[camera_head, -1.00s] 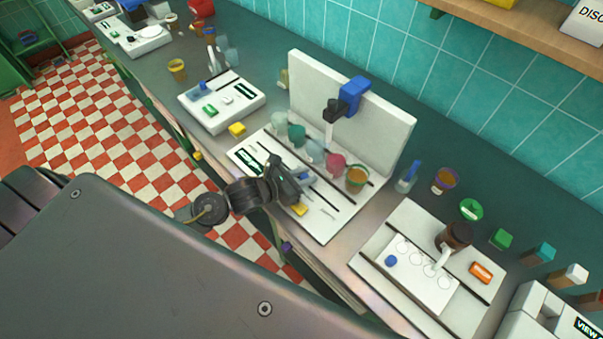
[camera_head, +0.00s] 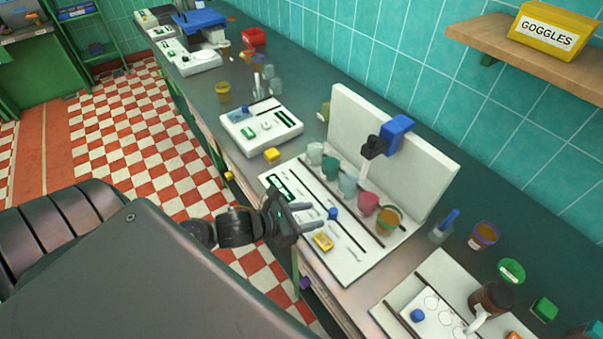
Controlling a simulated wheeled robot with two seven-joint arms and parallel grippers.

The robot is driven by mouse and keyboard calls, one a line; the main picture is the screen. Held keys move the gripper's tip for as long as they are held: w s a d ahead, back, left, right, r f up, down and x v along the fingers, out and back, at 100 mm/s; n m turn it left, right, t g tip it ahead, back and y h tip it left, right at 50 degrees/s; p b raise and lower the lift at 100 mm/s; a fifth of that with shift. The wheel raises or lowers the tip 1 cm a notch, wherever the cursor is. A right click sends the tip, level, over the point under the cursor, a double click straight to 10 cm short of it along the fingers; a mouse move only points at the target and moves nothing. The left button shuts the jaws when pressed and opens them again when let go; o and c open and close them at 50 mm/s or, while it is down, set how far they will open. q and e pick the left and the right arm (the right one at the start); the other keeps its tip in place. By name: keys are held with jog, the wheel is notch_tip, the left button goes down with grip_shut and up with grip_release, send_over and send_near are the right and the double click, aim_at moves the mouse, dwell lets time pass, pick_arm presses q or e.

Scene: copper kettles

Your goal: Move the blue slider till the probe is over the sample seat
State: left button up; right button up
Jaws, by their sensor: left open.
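The small blue slider (camera_head: 333,213) stands on the white slotted board (camera_head: 350,262). A larger blue block (camera_head: 397,130) sits on the top edge of the upright white panel (camera_head: 425,165). The dark and pale probe (camera_head: 366,163) hangs from that block, its tip near the light blue cup (camera_head: 347,186) and the pink cup (camera_head: 368,203). I cannot tell which place is the sample seat. My left gripper (camera_head: 308,216) is open and empty, its fingers pointing at the blue slider from the left, with a small gap visible. My right gripper is out of view.
A yellow block (camera_head: 323,241) lies on the board close to my left gripper. An orange-brown cup (camera_head: 389,219) ends the row of cups. Another white board (camera_head: 262,126) stands behind left, and a tray with a blue knob (camera_head: 417,315) at front right.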

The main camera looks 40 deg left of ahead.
pick_arm(q)
jog(key=shift+v, duration=1.2)
jog(key=shift+o, duration=0.2)
